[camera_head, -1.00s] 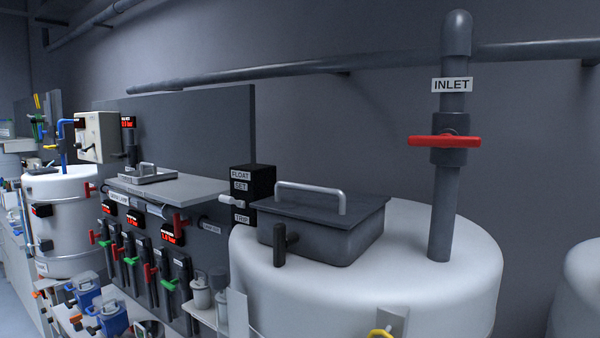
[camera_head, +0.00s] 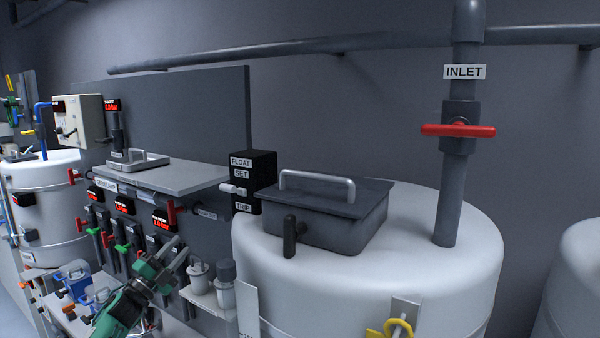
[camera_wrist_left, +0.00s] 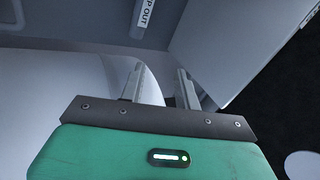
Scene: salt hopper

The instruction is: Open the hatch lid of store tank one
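A large white tank (camera_head: 440,265) stands at the right in the head view; no tank number is readable on it. On its top sits a dark grey hatch box with a flat lid (camera_head: 335,195). The lid lies closed and carries a light metal handle (camera_head: 318,184). A black latch lever (camera_head: 289,237) stands upright on the hatch's front. My left gripper (camera_head: 175,254) is at the lower left, left of the tank and below the hatch, apart from both. Its two fingers are spread and empty in the left wrist view (camera_wrist_left: 160,85). My right gripper is not in view.
A vertical inlet pipe with a red handle (camera_head: 458,130) rises behind and right of the hatch. A black float box (camera_head: 252,180) stands left of the hatch. Small containers (camera_head: 225,285) on a shelf lie between my left gripper and the tank. Space above the lid is clear.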

